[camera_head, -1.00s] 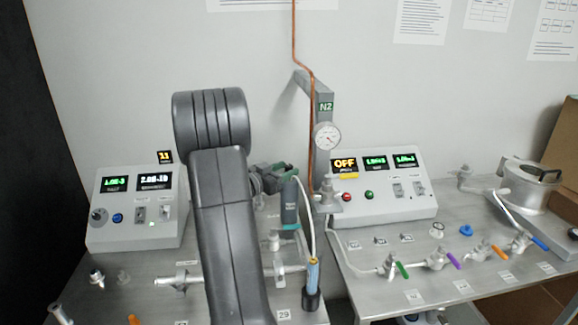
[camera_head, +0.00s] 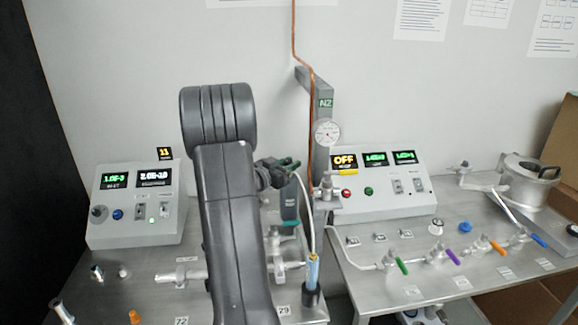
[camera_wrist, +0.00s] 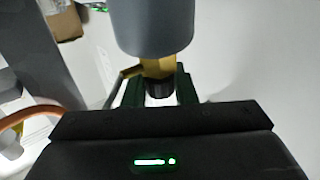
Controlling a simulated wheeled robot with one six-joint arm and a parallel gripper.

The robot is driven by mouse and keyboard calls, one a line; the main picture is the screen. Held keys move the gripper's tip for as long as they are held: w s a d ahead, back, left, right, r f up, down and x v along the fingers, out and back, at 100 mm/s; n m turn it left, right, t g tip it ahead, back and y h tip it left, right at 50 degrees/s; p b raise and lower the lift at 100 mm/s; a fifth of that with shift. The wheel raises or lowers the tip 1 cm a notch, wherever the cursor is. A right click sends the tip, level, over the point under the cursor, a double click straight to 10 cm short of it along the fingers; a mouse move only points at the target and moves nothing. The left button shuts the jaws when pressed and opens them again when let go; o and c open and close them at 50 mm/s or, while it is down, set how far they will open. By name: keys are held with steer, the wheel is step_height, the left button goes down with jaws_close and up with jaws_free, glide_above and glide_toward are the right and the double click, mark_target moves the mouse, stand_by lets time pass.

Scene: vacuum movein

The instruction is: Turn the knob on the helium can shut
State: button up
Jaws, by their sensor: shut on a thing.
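The helium can is a grey cylinder (camera_head: 290,205) standing upright behind my arm, near the middle of the head view. In the wrist view the can's grey body (camera_wrist: 152,25) fills the top middle, with a brass valve (camera_wrist: 157,67) at its end. The dark knob (camera_wrist: 159,89) sits on the valve, between my green fingers. My gripper (camera_wrist: 159,90) is shut on this knob. In the head view my gripper (camera_head: 280,172) is at the top of the can; its fingertips and the knob are too small or hidden there.
A blue tube holder (camera_head: 312,275) stands just right of the can, and a copper line (camera_head: 310,130) runs down behind. Control boxes stand left (camera_head: 135,205) and right (camera_head: 385,185). Several coloured valve handles lie along the right bench (camera_head: 455,275).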

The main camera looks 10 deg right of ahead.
steer(key=n+t+y+b, duration=0.2)
steer(key=t, duration=0.1)
steer(key=shift+f+n+y, duration=0.15)
steer(key=shift+n+y, duration=0.15)
steer(key=shift+y, duration=0.1)
steer(key=shift+n+t+y+b, duration=0.5)
steer(key=shift+n+y+b, duration=0.1)
steer(key=shift+y+b, duration=0.15)
steer(key=shift+r, duration=0.2)
steer(key=o, duration=1)
steer(key=b+v, duration=0.1)
steer(key=v, duration=1.3)
